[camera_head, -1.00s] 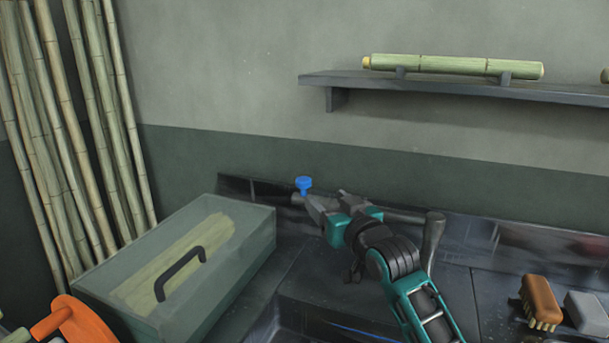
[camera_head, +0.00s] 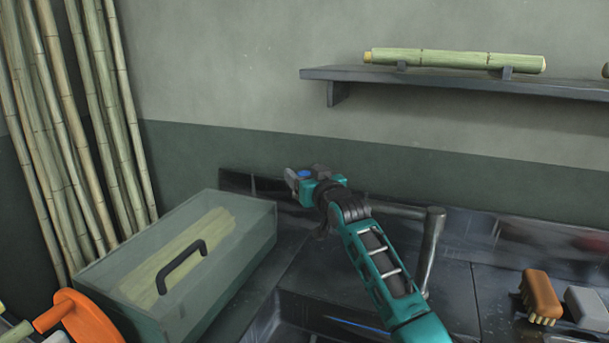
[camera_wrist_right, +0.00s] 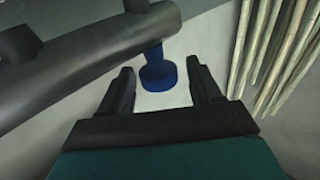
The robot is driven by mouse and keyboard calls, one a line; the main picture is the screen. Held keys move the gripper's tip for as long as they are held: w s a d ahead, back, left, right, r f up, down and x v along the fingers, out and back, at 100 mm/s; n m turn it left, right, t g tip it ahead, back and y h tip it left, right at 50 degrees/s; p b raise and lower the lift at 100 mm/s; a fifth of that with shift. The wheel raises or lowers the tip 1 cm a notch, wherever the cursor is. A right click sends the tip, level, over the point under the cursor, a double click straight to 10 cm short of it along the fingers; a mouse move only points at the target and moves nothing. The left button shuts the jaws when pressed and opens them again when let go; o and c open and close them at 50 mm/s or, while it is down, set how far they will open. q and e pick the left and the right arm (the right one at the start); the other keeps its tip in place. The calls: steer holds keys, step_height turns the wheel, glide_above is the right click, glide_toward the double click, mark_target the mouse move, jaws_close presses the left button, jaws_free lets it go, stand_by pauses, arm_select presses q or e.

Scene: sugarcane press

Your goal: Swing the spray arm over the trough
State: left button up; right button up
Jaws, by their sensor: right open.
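The spray arm (camera_head: 400,212) is a grey pipe on an upright post behind my right forearm. Its blue knob (camera_head: 305,173) shows only partly, between parts of my right gripper. My right gripper (camera_head: 296,178) is at the knob, with its jaws open. In the right wrist view the pipe (camera_wrist_right: 80,62) crosses the upper left, and the blue knob (camera_wrist_right: 158,74) hangs from its end between the two open fingertips (camera_wrist_right: 161,72), with gaps on both sides. The dark trough (camera_head: 290,308) lies below, partly hidden by my arm. My left gripper is not in view.
A greenish see-through cover with a black handle (camera_head: 182,262) stands left of the trough. An orange wheel (camera_head: 85,318) is at bottom left. A brown brush (camera_head: 541,296) and a grey block (camera_head: 588,306) lie at right. A shelf (camera_head: 450,82) holds a cane piece.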

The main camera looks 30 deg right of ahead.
steer(key=shift+w, duration=0.25)
steer(key=shift+c, duration=0.4)
jaws_close()
